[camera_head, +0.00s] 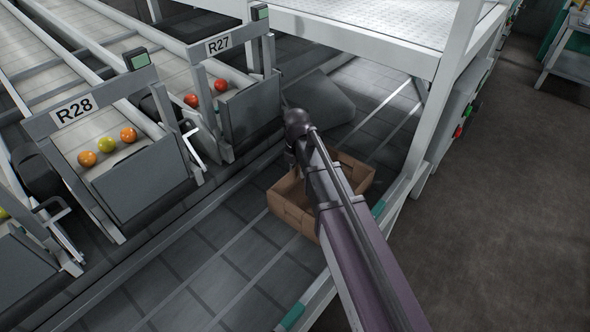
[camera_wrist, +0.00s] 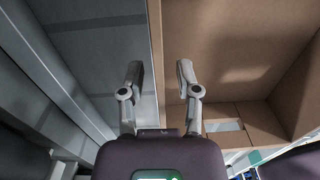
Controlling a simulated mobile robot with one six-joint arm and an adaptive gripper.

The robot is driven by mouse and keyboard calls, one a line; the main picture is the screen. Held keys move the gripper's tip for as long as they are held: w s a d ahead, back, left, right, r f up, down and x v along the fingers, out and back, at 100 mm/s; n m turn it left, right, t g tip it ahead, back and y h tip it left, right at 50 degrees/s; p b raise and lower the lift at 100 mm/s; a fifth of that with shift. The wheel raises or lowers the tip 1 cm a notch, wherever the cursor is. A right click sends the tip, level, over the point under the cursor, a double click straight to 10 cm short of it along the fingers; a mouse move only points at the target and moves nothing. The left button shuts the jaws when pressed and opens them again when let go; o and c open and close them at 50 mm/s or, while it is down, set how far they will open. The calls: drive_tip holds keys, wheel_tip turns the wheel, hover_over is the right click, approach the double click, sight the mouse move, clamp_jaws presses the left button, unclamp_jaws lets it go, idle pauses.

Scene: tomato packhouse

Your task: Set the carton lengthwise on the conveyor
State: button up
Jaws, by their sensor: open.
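The brown open-topped carton (camera_head: 291,212) sits on the dark conveyor (camera_head: 200,262) in the head view, close to its right-hand rail. My arm crosses over the carton and hides its middle, so I cannot tell its exact alignment with the belt. In the wrist view, my gripper (camera_wrist: 160,75) is open, with its two fingers apart. A wall edge of the carton (camera_wrist: 235,35) runs between the fingers in the picture. The right finger appears over the carton's inside and the left finger over the conveyor (camera_wrist: 95,45). Contact is not visible. The carton looks empty where visible.
Chutes marked R28 (camera_head: 73,110) and R27 (camera_head: 218,44), holding tomatoes, line the conveyor's left side. A white frame (camera_head: 440,110) stands over the belt at the right. A dark sloping flap (camera_head: 322,103) lies beyond the carton. The near belt is clear.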

drive_tip(key=shift+w+a+r+p, duration=0.1)
drive_tip(key=shift+r+p, duration=5.4)
drive_tip(key=shift+r, duration=0.25)
drive_tip(key=s+d+m, duration=0.6)
drive_tip(key=d+m, duration=0.3)
drive_tip(key=m, duration=0.5)
drive_tip(key=s+d+m, duration=0.7)
drive_tip(key=d+m, duration=0.2)
drive_tip(key=m, duration=0.5)
drive_tip(key=shift+s+d, duration=0.3)
drive_tip(key=shift+d, duration=0.1)
drive_tip(key=shift+a, duration=0.15)
